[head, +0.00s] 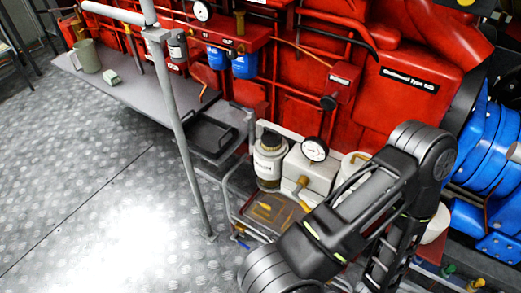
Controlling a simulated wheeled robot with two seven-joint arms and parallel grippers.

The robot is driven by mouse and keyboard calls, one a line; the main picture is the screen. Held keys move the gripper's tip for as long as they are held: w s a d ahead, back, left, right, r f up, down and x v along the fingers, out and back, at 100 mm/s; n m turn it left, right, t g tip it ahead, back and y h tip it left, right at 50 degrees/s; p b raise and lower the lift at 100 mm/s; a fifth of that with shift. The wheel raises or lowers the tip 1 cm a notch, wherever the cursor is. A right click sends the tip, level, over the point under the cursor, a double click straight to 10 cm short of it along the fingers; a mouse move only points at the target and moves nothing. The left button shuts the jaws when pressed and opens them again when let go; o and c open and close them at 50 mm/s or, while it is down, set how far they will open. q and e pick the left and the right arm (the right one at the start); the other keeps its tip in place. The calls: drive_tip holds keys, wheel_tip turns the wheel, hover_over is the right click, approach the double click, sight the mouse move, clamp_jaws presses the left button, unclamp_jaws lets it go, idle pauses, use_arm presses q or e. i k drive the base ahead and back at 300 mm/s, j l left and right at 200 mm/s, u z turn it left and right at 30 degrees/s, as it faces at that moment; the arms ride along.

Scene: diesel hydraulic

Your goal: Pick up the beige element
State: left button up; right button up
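No part is plainly labelled as the beige element, and I cannot tell for sure which one it is. A small pale grey-green block (112,77) lies on the grey shelf at the upper left. A pale grey-green mug (86,56) stands beside it, to its left. Dark links of one of my arms cross the lower right, far from the block and mug. I see no gripper fingers on it. My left gripper is not in view.
A grey post (178,110) rises in front of the shelf (150,92). A black tray (212,135), a labelled jar (269,160) and a gauge box (312,165) stand near my arm. Red machinery (300,60) closes off the back. The metal floor (90,190) at left is clear.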

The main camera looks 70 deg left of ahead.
sight(271, 139)
drive_tip(key=k+u, duration=0.1)
drive_tip(key=k, duration=0.4)
drive_tip(key=u, duration=2.85)
drive_tip(key=l, duration=1.75)
drive_tip(key=i, duration=0.05)
